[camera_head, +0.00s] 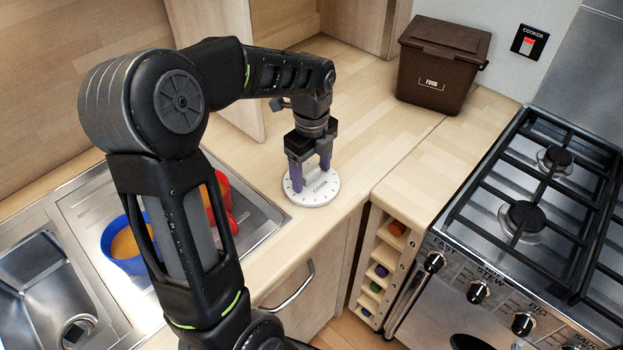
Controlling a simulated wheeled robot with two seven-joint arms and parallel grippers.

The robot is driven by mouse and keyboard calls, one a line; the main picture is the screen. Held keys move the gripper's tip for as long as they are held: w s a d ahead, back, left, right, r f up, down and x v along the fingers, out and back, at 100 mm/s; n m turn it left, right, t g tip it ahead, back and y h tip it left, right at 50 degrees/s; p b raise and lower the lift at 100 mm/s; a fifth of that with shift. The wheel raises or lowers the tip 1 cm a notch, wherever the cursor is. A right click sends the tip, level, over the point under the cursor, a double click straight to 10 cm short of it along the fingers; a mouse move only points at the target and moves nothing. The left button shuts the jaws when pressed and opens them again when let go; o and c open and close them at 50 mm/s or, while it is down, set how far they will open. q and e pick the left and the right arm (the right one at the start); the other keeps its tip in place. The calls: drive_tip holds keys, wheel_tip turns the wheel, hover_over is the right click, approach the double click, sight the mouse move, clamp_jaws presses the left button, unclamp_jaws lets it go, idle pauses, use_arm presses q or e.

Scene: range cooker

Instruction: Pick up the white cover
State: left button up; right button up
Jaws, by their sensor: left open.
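The white cover (316,196) is a round white disc with dark marks and lettering near its rim. It lies flat on the wooden counter, between the sink and the cooker. My left gripper (311,182) points down right over the cover, with its two purple fingers apart and their tips at or just above its top. I cannot tell whether the tips touch it. The fingers hide part of the cover's far side. My right gripper is not in view.
A brown food bin (440,68) stands at the back of the counter. The cooker (535,200) with black grates is at the right. A steel sink (85,215) holds a blue bowl (125,262) and a red item (219,190). The counter right of the cover is clear.

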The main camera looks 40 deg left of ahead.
use_arm(q)
drive_tip(key=shift+c, duration=0.5)
drive_tip(key=c, duration=1.3)
